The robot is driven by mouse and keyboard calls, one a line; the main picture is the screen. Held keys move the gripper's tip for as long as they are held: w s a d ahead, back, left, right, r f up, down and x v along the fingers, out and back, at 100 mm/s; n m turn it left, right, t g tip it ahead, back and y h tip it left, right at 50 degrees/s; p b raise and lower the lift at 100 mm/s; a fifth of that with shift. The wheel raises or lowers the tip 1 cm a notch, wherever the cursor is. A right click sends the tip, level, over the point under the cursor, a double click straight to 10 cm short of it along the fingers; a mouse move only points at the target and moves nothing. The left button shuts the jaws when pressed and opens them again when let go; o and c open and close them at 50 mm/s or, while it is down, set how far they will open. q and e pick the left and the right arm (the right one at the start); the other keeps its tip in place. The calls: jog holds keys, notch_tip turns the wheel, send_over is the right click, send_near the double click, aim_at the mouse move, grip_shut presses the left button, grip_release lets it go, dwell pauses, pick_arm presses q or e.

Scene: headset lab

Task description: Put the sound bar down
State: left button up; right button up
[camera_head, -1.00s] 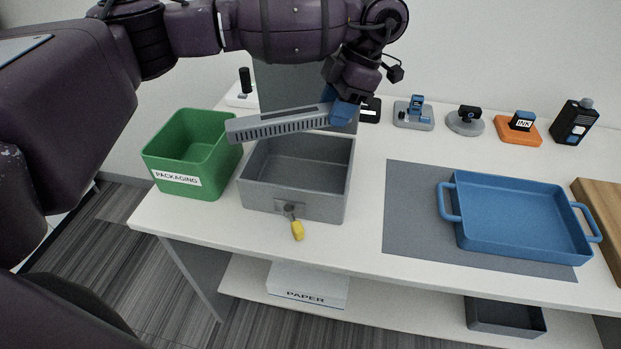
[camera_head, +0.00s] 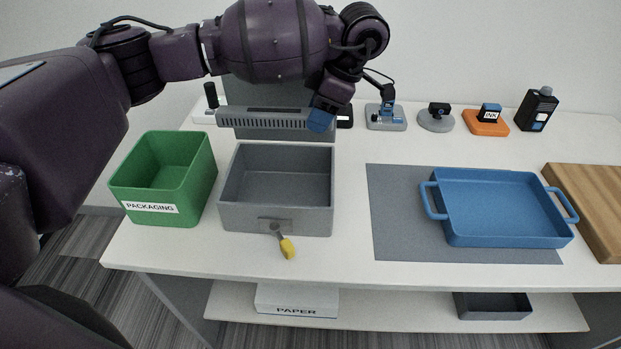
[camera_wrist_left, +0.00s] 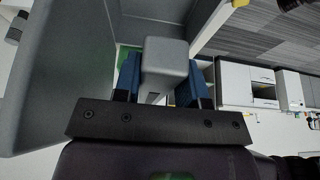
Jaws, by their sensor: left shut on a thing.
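The sound bar (camera_head: 262,118) is a long grey bar with a slotted front face. In the head view it lies almost level, above the back edge of the open grey box. My left gripper (camera_head: 321,121), with blue fingers, is shut on the bar's right end. In the left wrist view the bar's grey end (camera_wrist_left: 165,62) sits between the blue fingers (camera_wrist_left: 160,80). Whether the bar touches anything below it cannot be told. My right gripper is not in view.
An open grey box (camera_head: 277,222) with a yellow-tipped key stands in front. A green packaging bin (camera_head: 160,217) is at its left. A blue tray (camera_head: 503,241) lies on a grey mat (camera_head: 395,220) at right.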

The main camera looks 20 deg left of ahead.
pick_arm(q)
notch_tip(320, 180, down, 15)
jog(key=shift+f+b, duration=0.15)
jog(key=shift+b, duration=0.4)
jog(key=shift+f, duration=0.1)
jog(key=shift+f, duration=0.3)
jog(key=shift+f, duration=0.2)
jog(key=o, duration=1)
jog(key=shift+o, duration=0.2)
jog(key=shift+r, duration=0.1)
